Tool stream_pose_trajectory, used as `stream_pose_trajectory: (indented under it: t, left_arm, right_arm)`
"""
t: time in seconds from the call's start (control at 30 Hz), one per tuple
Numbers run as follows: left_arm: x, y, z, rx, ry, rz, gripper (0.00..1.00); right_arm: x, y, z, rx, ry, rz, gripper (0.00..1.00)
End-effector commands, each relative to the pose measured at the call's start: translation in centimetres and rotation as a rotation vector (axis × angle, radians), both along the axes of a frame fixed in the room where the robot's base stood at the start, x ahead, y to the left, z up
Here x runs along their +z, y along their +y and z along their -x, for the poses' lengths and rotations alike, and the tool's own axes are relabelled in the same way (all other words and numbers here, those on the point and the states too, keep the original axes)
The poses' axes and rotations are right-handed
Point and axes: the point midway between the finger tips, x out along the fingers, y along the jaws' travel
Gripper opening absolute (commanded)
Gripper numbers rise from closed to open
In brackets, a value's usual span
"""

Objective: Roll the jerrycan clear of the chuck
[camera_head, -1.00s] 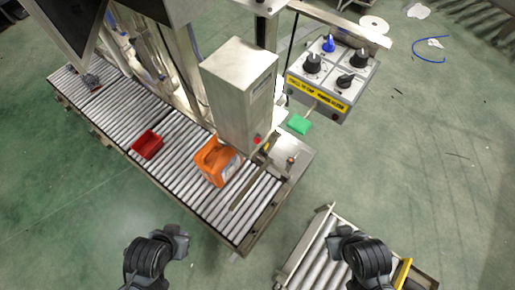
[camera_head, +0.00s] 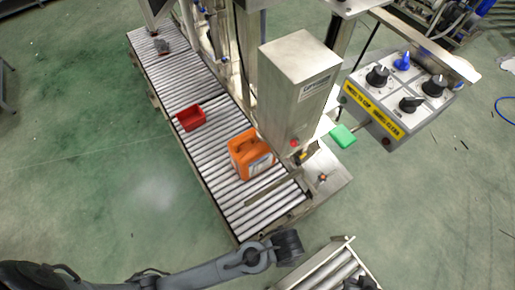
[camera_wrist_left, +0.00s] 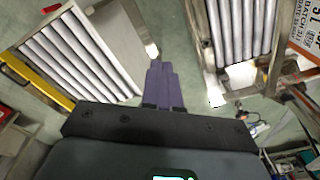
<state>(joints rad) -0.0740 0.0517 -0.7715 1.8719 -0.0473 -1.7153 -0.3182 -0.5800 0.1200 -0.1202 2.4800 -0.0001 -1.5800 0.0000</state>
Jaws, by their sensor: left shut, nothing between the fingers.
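An orange jerrycan (camera_head: 243,148) with a handle and a pale label stands upright on the roller conveyor (camera_head: 188,88), close beside the steel machine head (camera_head: 298,75). I cannot make out the chuck; it may be hidden by the head. In the left wrist view, part of the jerrycan's lettered label (camera_wrist_left: 302,25) shows at the top right. My left arm reaches in from the left in the head view, low in front of the conveyor end. The left gripper (camera_wrist_left: 160,72) is shut and empty, over the gap between two conveyors. My right gripper is not in view.
A red bin (camera_head: 190,118) sits on the rollers further up. A second roller conveyor (camera_head: 335,268) lies at the bottom. Green floor is open on the left.

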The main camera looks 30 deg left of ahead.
Motion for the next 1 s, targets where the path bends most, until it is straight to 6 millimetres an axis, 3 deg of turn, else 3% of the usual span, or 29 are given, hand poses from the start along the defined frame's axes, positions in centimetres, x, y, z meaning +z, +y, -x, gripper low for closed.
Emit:
stream_pose_trajectory:
  t: [0.2,0.43,0.67,0.83,1.0]
  left_arm:
    - [-4.0,-3.1,0.4,-0.294,-0.003,-0.159,0.00]
    - [-8.0,-3.4,-0.3,-0.562,-0.018,-0.386,0.00]
    - [-11.3,-1.2,-3.5,-0.759,-0.039,-0.664,0.00]
    - [-12.9,1.6,-7.5,-0.839,-0.054,-0.891,0.00]
    - [-13.2,4.7,-12.5,-0.862,-0.071,-1.127,0.00]
  right_arm:
    - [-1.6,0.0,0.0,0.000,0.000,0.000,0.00]
    - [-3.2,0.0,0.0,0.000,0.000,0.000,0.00]
    - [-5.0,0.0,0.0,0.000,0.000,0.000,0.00]
    - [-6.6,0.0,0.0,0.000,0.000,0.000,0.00]
    - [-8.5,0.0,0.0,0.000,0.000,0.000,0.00]
